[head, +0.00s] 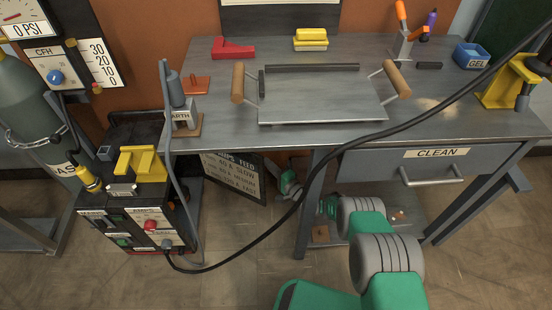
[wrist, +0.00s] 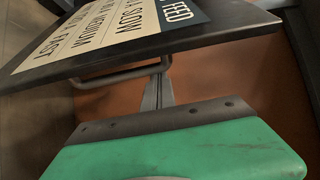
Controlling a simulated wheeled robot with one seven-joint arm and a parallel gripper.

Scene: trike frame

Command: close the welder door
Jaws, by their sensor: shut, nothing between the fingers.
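The welder (head: 130,205) is a dark box at the left with a yellow handle on top. In the head view my gripper (head: 288,182) is small, by the door's right edge, under the table.
A metal table (head: 225,140) with a CLEAN drawer (head: 420,165) stands over my arm, its legs nearby. A black cable (head: 290,215) droops from the welder's front across to the upper right. A gas cylinder (head: 25,110) stands left of the welder.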

